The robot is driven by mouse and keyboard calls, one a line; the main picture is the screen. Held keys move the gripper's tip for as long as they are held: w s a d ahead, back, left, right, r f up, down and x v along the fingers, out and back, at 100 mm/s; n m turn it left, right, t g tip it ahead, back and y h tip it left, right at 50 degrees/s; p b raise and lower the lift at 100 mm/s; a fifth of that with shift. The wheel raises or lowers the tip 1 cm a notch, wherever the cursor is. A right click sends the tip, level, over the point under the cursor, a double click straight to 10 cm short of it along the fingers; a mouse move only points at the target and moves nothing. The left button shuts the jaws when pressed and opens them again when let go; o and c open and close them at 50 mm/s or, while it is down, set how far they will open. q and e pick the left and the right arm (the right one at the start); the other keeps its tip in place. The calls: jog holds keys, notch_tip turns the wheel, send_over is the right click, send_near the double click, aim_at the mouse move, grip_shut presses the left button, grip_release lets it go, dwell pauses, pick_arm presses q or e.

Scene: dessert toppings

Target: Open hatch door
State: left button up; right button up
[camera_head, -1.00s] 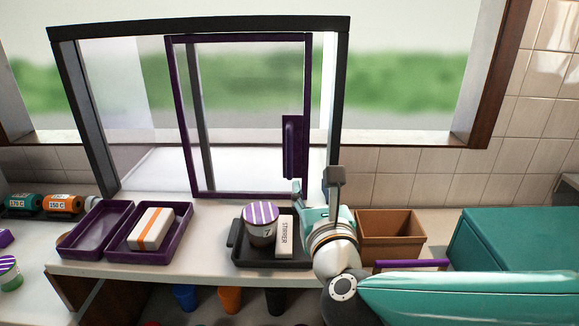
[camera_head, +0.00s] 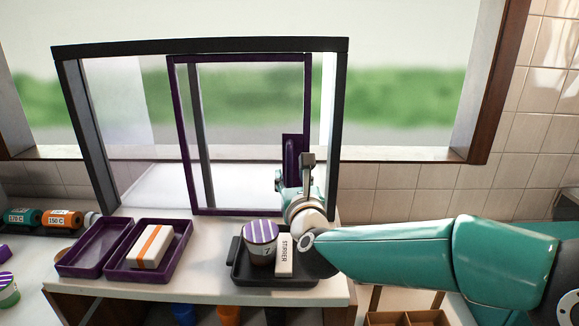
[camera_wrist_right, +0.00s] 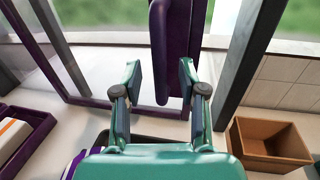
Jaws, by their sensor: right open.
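The hatch door (camera_head: 174,110) is a purple-framed clear panel in a dark grey hatch frame (camera_head: 338,120). Its purple upright handle (camera_head: 291,150) is near the door's right side. My right gripper (camera_head: 293,172) is open just in front of the handle's lower end, partly covering it. In the right wrist view, the open fingers of my right gripper (camera_wrist_right: 160,85) have the handle (camera_wrist_right: 172,50) between and just beyond them, with a gap on each side. My left gripper is not in view.
A black tray (camera_head: 238,272) with a striped cup (camera_head: 260,243) and a stirrer box (camera_head: 284,257) sits below my right arm. Purple trays (camera_head: 112,270) are at left, one with an orange-striped box (camera_head: 150,246). A brown bin (camera_wrist_right: 270,145) stands right of the gripper.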

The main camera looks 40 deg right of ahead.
aim_at(290, 173)
jog(key=shift+p+x, duration=0.35)
jog(key=shift+x, duration=1.2)
grip_shut()
